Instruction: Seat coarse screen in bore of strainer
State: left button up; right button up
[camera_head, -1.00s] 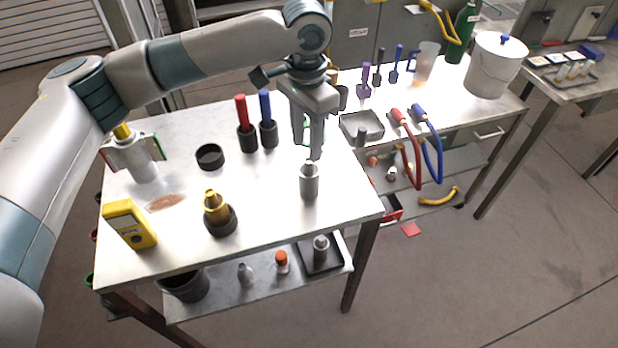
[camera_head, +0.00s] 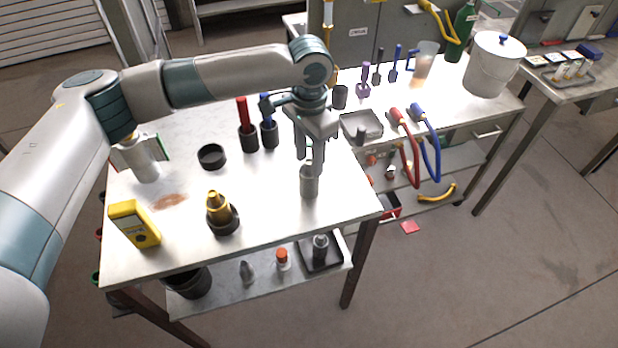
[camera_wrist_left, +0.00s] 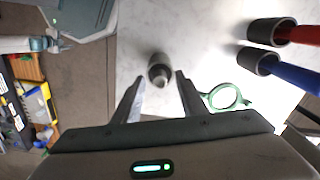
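A grey metal cylinder (camera_head: 309,184) with a narrower top stands upright near the right front of the white workbench. It also shows from above in the left wrist view (camera_wrist_left: 158,72). I cannot tell if it is the coarse screen or the strainer. My left gripper (camera_head: 309,166) points down at its top, hiding part of it. In the left wrist view the gripper's fingers (camera_wrist_left: 159,80) are apart, one on each side of the cylinder's narrow end, with gaps. A brass-coloured fitting (camera_head: 217,208) stands in a dark round holder (camera_head: 226,224) to the left. My right gripper is not in view.
An empty black ring-shaped cup (camera_head: 211,157), red (camera_head: 243,112) and blue (camera_head: 266,108) handled tools in dark cups, and a yellow meter (camera_head: 134,224) stand on the bench. A green ring (camera_wrist_left: 226,97) lies near the fingers. A grey tray (camera_head: 361,125) sits farther right.

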pick_arm(q)
jog(key=shift+c, duration=0.7)
grip_shut()
jog(key=shift+r, duration=0.15)
